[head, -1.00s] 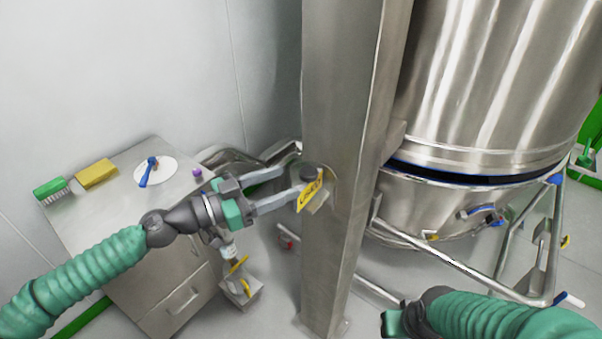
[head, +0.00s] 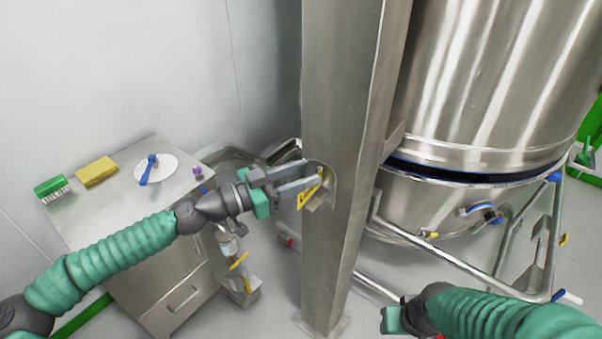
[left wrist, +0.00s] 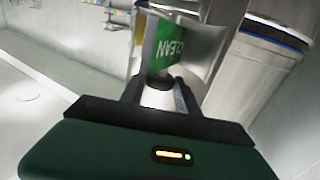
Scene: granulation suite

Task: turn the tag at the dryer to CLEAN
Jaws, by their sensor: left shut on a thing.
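The tag (head: 307,194) hangs at the front of the steel column beside the dryer (head: 470,120). Its yellow side shows in the head view; dark lettering on it is too small to read. In the left wrist view the tag's green side (left wrist: 168,48) shows, with CLEAN on it, the letters looking inverted. My left gripper (head: 316,177) reaches it from the left and is shut on the tag; in the left wrist view its fingertips (left wrist: 160,86) meet at the tag's lower edge, by a dark round part. My right arm shows at the lower right, its jaws not clear.
The steel column (head: 345,130) stands just behind the tag. A steel cabinet (head: 120,225) at left carries a green brush (head: 50,187), a yellow sponge (head: 96,172) and a white plate (head: 156,169). A tubular frame (head: 470,262) surrounds the dryer's base.

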